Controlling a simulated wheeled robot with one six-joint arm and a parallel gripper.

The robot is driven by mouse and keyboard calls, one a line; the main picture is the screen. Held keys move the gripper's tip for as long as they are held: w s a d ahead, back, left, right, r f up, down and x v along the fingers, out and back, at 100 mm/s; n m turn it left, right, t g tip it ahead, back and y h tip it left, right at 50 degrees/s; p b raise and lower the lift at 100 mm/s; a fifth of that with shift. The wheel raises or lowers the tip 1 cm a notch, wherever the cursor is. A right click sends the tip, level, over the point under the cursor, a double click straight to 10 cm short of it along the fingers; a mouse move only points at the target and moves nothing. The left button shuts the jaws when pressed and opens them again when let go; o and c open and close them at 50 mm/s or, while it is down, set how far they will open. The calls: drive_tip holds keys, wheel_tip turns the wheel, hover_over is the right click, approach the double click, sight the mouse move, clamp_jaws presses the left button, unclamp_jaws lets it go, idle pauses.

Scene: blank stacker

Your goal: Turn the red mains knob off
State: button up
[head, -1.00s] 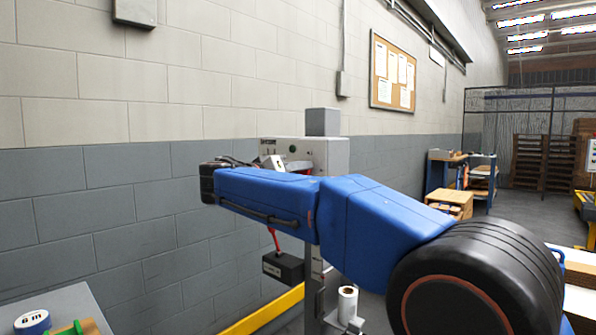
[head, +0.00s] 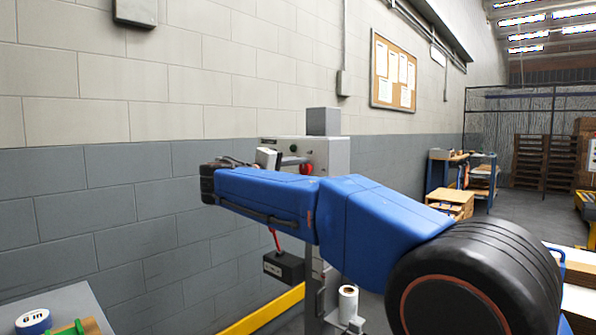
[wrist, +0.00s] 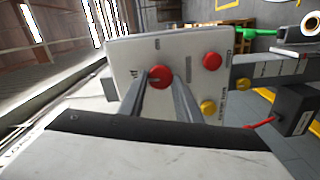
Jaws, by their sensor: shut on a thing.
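The grey control panel (wrist: 185,45) fills the middle of the wrist view, turned sideways. A round red knob (wrist: 160,75) sits on it between my gripper's two grey fingers (wrist: 160,92), which are shut on its sides. Partly readable lettering, seemingly "off", is beside the knob. A second red round control (wrist: 211,61) and a yellow one (wrist: 208,106) stand apart from the fingers. In the head view, my blue arm crosses in front of the panel box (head: 335,155). A red round control (head: 307,169) shows there; I cannot tell which one it is.
A black box (head: 283,267) hangs below the panel on a red lead, and also shows in the wrist view (wrist: 295,110). A yellow rail (head: 265,310) runs below. A grey table (head: 70,300) with a tape roll (head: 33,322) is at lower left.

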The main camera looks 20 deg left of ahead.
drive_tip(key=shift+n, duration=0.4)
drive_tip(key=o, duration=1.1)
drive_tip(key=shift+f, duration=0.1)
drive_tip(key=shift+c, duration=0.2)
drive_tip(key=shift+s+a, duration=0.1)
drive_tip(key=shift+s, duration=0.05)
drive_tip(key=v, duration=1.7)
drive_tip(key=shift+s, duration=0.1)
